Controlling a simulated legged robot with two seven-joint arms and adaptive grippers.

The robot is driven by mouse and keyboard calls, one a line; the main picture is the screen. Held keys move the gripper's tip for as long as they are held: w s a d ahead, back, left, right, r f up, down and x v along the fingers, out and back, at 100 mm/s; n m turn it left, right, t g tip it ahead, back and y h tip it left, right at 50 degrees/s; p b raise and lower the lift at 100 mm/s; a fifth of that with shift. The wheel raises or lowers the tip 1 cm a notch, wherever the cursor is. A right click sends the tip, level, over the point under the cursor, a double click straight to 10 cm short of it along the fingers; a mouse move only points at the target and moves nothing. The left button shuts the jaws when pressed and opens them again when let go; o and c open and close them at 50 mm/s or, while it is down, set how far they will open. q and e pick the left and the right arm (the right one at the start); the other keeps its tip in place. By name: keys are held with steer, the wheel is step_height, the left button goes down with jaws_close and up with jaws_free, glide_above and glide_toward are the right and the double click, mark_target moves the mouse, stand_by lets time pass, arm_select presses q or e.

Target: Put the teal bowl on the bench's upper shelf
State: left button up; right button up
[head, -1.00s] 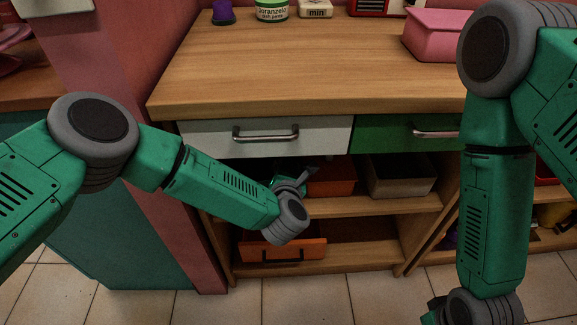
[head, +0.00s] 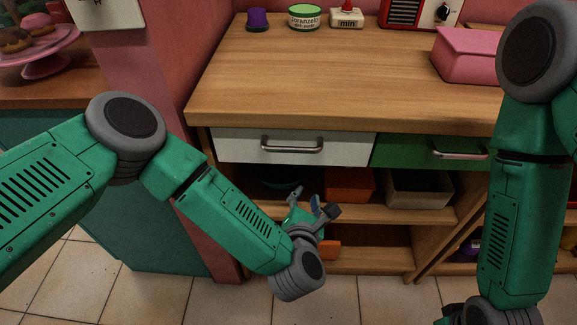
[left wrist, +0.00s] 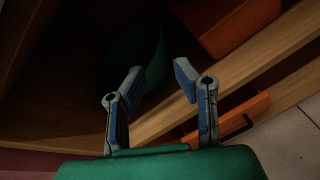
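The teal bowl (head: 279,184) is a dark shape at the left of the bench's upper shelf (head: 400,212), below the white drawer and in shadow. In the left wrist view the bowl (left wrist: 146,65) shows just beyond the fingers. My left gripper (head: 315,203) is in front of the shelf. Its fingers are spread and hold nothing; in the left wrist view, the gap between the fingertips (left wrist: 158,76) is empty. The bowl appears apart from the fingers. My right gripper is mostly cut off at the bottom edge of the head view (head: 462,314).
An orange bin (head: 348,184) and a tan bin (head: 418,189) stand to the bowl's right on the upper shelf. An orange drawer-like box (left wrist: 232,120) is on the lower shelf. A pink box (head: 470,57) sits on the worktop (head: 330,75). A pink post borders the shelf's left.

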arm_select(q)
steer(key=shift+s, duration=0.1)
steer(key=s+a+f+m+g+h, duration=0.25)
steer(key=s+a+f+m, duration=0.3)
steer(key=m, duration=0.35)
steer(key=s+a+f+m+g+h, duration=0.1)
steer(key=s+a+f+m+g, duration=0.3)
steer(key=s+m, duration=0.3)
steer(key=s+a+m+g+y, duration=0.2)
steer(key=s+a+m+g, duration=0.1)
steer(key=s+a+m, duration=0.4)
steer(key=s+a+r+m+g+y, duration=0.1)
steer(key=s+a+m+g, duration=0.3)
steer(key=a, duration=0.9)
steer(key=s+m+y, duration=0.1)
steer(key=s+m, duration=0.2)
steer(key=shift+s+a+y, duration=0.3)
steer(key=shift+s+y, duration=0.05)
steer(key=shift+s, duration=0.05)
steer(key=shift+g, duration=0.25)
